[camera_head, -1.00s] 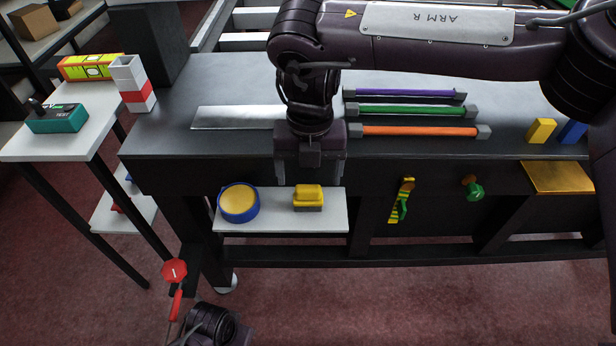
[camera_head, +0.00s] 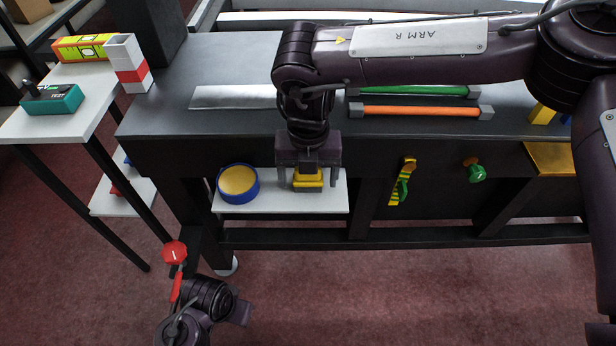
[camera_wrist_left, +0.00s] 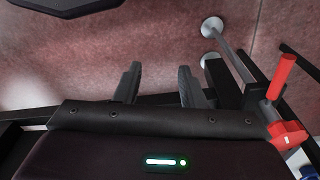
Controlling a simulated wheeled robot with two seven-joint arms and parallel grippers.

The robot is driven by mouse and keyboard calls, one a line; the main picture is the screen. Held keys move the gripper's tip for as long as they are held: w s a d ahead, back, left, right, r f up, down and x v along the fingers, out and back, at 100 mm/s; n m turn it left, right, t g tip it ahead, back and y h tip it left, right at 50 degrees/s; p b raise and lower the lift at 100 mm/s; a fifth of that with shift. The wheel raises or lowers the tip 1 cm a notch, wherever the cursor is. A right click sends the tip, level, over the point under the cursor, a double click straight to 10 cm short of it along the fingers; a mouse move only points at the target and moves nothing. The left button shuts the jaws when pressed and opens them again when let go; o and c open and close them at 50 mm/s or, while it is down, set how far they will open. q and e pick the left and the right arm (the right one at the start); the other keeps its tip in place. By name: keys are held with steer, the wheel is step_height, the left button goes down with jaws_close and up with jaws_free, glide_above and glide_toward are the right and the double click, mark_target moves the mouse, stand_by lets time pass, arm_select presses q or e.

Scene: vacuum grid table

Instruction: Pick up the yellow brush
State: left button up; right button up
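My left gripper (camera_wrist_left: 160,82) is open and empty in the left wrist view, over the red floor. In the head view my left arm (camera_head: 200,305) is low at the bottom left.
A blue and yellow round object (camera_head: 238,184) stands left of the brush on the shelf. A red lever (camera_head: 175,255) rises near my left arm. The table (camera_head: 240,60) holds a metal strip (camera_head: 235,97) and green and orange bars (camera_head: 420,111). A green-handled tool (camera_head: 402,183) hangs to the right.

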steer(key=c, duration=1)
steer(key=shift+o, duration=0.2)
steer(key=shift+r, duration=0.1)
